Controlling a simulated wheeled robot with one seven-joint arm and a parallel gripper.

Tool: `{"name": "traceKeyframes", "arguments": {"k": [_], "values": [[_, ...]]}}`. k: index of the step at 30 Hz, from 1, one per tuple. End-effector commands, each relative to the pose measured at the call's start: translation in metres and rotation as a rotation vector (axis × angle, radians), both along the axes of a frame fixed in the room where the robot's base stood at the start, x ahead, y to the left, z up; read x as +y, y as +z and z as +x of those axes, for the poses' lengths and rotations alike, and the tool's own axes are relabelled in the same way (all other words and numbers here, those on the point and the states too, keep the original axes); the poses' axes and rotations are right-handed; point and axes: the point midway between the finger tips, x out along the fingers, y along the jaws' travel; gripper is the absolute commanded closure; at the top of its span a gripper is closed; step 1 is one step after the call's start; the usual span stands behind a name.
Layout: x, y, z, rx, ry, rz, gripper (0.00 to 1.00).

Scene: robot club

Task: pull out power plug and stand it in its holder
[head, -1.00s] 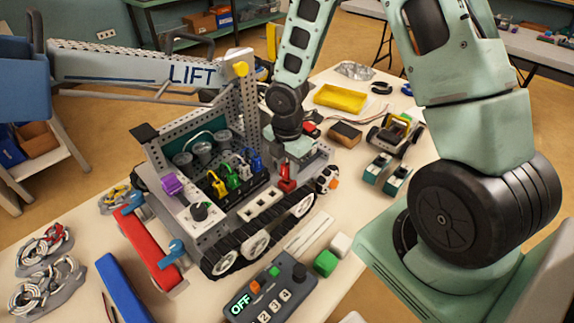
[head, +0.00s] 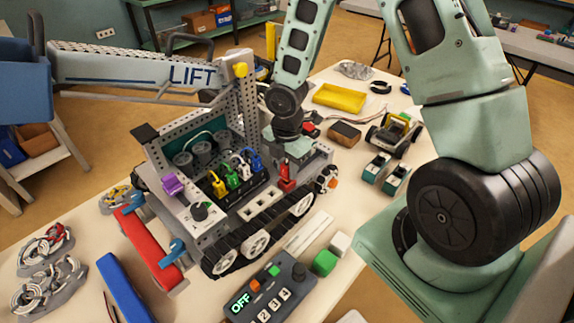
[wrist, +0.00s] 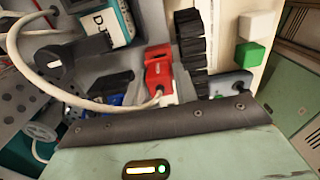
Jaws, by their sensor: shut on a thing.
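The red power plug (head: 287,172) stands at the near right corner of the tracked vehicle (head: 262,203). In the wrist view the red plug (wrist: 158,68) has a white cable at its lower end. My gripper (head: 290,160) is directly above the plug in the head view and is shut on it. The fingertips are mostly hidden by the gripper body, whose edge fills the bottom of the wrist view. Whether the plug is still seated cannot be told. I cannot clearly pick out its holder.
A row of coloured connectors (head: 235,172) stands left of the gripper, with white cables near them. A control box reading OFF (head: 268,293) and green and white blocks (head: 326,262) lie in front.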

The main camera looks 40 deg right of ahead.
Motion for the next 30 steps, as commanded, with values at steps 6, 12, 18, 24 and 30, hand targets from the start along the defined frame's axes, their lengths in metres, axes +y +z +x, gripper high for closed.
{"name": "traceKeyframes", "arguments": {"k": [6,12,18,24,30], "values": [[0.0001,-0.0007,-0.0001,0.0,0.0,0.0,1.0],[0.0002,-0.001,-0.0001,0.0,0.0,0.0,1.0],[0.0003,-0.0035,-0.0003,0.001,0.0,0.0,1.0],[0.0004,-0.0075,-0.0003,0.001,0.0,0.0,1.0],[0.0004,-0.0092,-0.0003,0.001,0.0,0.0,1.0]]}}
